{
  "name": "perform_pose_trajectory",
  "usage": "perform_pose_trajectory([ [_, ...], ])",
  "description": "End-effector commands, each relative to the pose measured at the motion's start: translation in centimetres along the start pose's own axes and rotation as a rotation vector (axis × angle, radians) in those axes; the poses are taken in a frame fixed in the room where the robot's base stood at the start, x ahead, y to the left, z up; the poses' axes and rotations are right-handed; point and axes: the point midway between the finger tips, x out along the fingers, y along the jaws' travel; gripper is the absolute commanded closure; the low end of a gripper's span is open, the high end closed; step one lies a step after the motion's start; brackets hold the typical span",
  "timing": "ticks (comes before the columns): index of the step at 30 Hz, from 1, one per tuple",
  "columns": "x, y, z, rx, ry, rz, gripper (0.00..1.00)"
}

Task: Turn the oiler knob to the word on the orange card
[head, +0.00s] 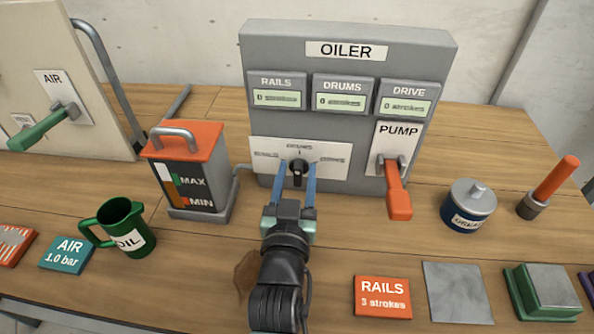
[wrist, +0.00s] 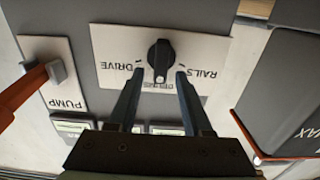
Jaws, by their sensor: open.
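The grey oiler (head: 345,40) stands at the back centre. Its black knob (head: 298,174) sits on a white plate (head: 338,157) marked RAILS at left, DRUMS at top and DRIVE at right. The knob (wrist: 160,56) stands in line with DRUMS, and its pale mark appears to face that word. My gripper (head: 297,167) is open, with one blue finger on each side of the knob. In the wrist view my gripper (wrist: 158,73) shows a gap between fingers and knob; contact is not visible. The orange card (head: 382,297) reads RAILS, 3 strokes.
The orange pump lever (head: 398,195) hangs at the oiler's right. The oil reservoir (head: 187,175) stands at its left. A green oil jug (head: 124,228), a teal AIR card (head: 67,254) and a blue lidded pot (head: 468,205) stand on the table.

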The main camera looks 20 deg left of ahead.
Motion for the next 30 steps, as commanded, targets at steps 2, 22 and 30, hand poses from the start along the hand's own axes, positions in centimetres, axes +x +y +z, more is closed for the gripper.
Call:
perform_pose_trajectory([
  [2,0.37,0.00,-0.03,0.000,0.000,0.000,0.50],
  [22,0.49,0.02,-0.01,0.001,0.000,0.000,1.00],
  [30,0.48,0.00,-0.02,-0.005,0.000,0.000,1.00],
])
